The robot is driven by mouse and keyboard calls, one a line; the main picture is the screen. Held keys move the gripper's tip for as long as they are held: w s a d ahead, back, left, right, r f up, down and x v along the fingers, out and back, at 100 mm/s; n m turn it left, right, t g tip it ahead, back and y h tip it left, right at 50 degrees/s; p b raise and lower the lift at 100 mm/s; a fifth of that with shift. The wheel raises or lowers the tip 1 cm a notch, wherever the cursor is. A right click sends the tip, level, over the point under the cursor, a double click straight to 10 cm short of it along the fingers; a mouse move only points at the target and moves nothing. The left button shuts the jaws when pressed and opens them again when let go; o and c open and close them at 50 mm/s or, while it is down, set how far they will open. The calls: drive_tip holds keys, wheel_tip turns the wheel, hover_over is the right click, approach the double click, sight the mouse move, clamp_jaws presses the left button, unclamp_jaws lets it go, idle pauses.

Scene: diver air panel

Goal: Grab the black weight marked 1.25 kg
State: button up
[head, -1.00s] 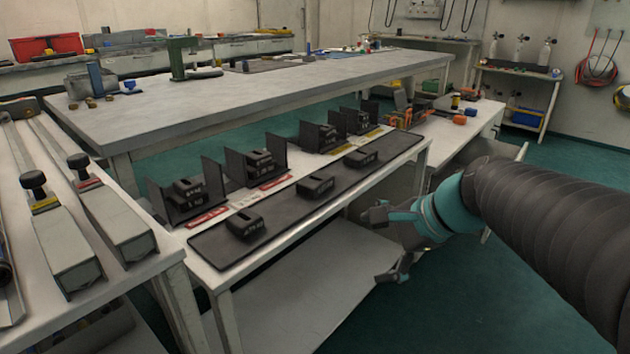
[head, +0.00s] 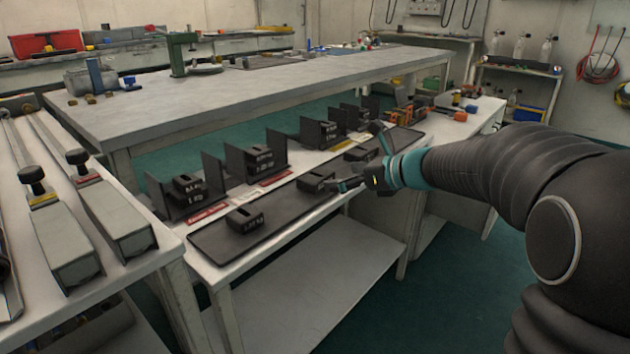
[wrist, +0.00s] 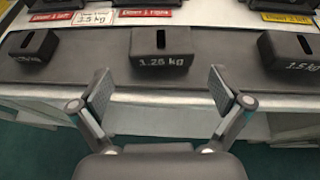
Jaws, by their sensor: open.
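The black weight marked 1.25 kg (wrist: 161,57) sits on the dark mat, centred ahead of my gripper in the wrist view. It has a slot in its top and white lettering on its front. In the head view it is the middle weight (head: 316,181) on the mat. My gripper (wrist: 164,88) is open and empty, its two fingers spread on the near side of the weight, apart from it. In the head view my gripper (head: 360,160) is at the mat's near edge, just right of the weight.
On the same mat (head: 280,210) a weight (wrist: 32,48) stands to the left and one marked 1.5 kg (wrist: 290,50) to the right. Behind the mat are black upright holders with stacked weights (head: 260,160) and red and yellow labels. The floor in front is free.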

sight(324, 177)
drive_tip(key=shift+x, duration=3.3)
drive_tip(key=shift+d+f, duration=0.1)
drive_tip(key=shift+d, duration=0.05)
drive_tip(key=c, duration=1.5)
drive_tip(key=shift+r, duration=0.2)
drive_tip(key=shift+c, duration=0.2)
